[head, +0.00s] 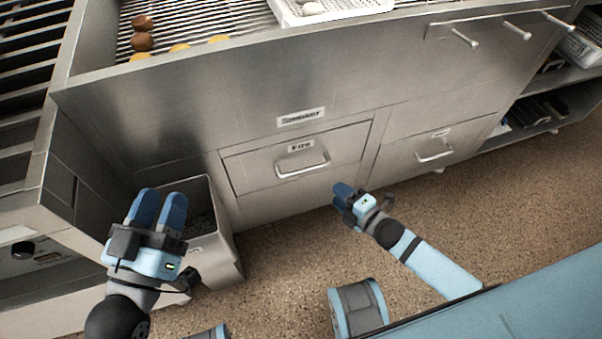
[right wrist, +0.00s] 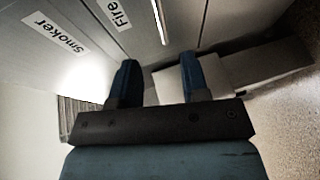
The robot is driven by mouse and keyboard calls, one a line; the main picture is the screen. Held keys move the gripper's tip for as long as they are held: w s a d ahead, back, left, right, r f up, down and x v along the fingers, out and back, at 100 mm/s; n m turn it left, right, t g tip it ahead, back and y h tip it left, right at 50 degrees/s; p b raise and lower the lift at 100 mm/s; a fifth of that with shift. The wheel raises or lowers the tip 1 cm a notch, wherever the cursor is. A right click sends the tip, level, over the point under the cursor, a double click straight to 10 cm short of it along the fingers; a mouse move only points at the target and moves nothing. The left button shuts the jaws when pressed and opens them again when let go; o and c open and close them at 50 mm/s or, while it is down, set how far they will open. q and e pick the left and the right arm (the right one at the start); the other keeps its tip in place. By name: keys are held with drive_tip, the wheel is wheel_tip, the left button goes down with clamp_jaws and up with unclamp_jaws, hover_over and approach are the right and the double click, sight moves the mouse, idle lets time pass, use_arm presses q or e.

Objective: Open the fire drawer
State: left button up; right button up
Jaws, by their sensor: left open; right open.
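The fire drawer (head: 250,170) is a steel front labelled "Fire" in the cabinet, below the "Smoker" label. It looks closed, flush with the cabinet. Its bar handle (head: 303,168) is horizontal in the head view; the handle (right wrist: 160,22) also shows at the top of the right wrist view, beside the "Fire" label (right wrist: 118,14). My right gripper (head: 346,194) is open and empty, below and right of the handle in the head view, apart from it. My left gripper (head: 158,208) is open and empty, left of the drawer and over the metal bin.
A metal bin (head: 228,262) with dark contents stands on the floor left of the drawer. Another drawer with a handle (head: 435,155) is to the right. A grill with food (head: 142,42) and a white basket (head: 330,12) are above. Speckled floor (head: 290,260) lies clear in front.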

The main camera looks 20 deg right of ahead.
sight(307, 168)
drive_tip(key=b+x, duration=0.4)
drive_tip(key=x, duration=0.9)
drive_tip(key=shift+w+a, duration=0.15)
drive_tip(key=shift+w, duration=0.1)
use_arm(q)
wheel_tip(307, 168, down, 7)
drive_tip(key=g, duration=0.2)
drive_tip(key=shift+d+r+m+g, duration=0.15)
drive_tip(key=shift+d+m+g, duration=0.15)
drive_tip(key=shift+m+g, duration=0.1)
use_arm(e)
clamp_jaws()
